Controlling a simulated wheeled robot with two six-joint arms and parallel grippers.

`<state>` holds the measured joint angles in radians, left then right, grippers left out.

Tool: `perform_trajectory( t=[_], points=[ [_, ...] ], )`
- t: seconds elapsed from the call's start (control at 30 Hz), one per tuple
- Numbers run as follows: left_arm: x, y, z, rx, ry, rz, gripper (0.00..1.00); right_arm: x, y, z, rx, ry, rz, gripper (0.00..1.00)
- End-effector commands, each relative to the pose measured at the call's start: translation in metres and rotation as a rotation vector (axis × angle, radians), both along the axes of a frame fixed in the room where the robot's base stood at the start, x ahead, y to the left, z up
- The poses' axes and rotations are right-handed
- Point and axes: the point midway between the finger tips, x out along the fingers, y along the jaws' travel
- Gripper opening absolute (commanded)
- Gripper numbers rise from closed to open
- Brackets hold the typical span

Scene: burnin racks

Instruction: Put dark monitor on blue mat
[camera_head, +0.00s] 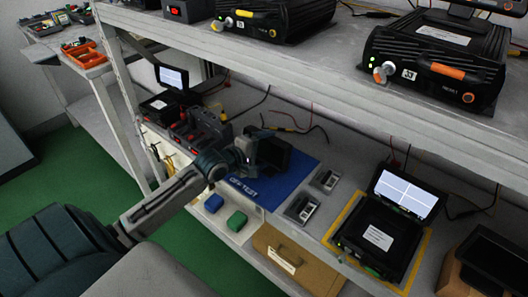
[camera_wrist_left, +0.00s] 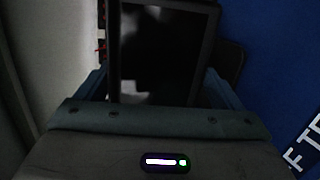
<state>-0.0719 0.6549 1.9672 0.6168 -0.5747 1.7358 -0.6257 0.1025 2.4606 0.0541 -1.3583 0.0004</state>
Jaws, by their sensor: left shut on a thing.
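The dark monitor (camera_head: 271,152) is at the far edge of my left gripper (camera_head: 243,158), over the blue mat (camera_head: 285,181) on the lower shelf. My left gripper is shut on the monitor; its dark screen (camera_wrist_left: 165,50) fills the space between the fingers in the left wrist view. The blue mat (camera_wrist_left: 275,60) shows at the right of that view, with white lettering. The arm and gripper hide part of the mat's left side. I cannot tell whether the monitor touches the mat. My right gripper is not in view.
Two small grey devices (camera_head: 313,193) lie right of the mat. A black unit with a lit screen (camera_head: 405,193) stands on a yellow-edged mat further right. Red-and-black equipment (camera_head: 203,130) stands left of the mat.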

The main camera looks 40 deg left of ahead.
Motion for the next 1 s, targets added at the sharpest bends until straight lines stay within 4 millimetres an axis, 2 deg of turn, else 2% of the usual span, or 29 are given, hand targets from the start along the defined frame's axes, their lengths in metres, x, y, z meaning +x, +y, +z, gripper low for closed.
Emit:
perform_trajectory(
  t=[0.17, 0.2, 0.27, 0.5, 0.63, 0.8, 1.0],
  points=[
    [0.0, 0.0, 0.001, -0.001, -0.002, -0.001, 0.42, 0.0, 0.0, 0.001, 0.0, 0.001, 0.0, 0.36],
    [0.0, 0.0, -0.001, -0.001, 0.001, 0.0, 0.9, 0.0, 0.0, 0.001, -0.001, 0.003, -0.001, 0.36],
    [0.0, 0.0, -0.001, 0.0, 0.001, 0.0, 1.0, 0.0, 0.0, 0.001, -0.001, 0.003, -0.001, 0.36],
    [0.0, 0.0, 0.0, 0.001, 0.0, 0.0, 1.0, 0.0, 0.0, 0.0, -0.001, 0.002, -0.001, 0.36],
    [-0.007, 0.002, 0.004, 0.005, 0.002, 0.001, 1.0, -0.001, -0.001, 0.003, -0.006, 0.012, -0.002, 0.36],
    [-0.029, 0.007, 0.012, 0.008, 0.003, -0.003, 1.0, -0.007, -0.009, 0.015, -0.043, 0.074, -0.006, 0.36],
    [-0.059, 0.012, 0.024, 0.006, 0.006, -0.005, 1.0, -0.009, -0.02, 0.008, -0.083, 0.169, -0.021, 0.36]
  ],
)
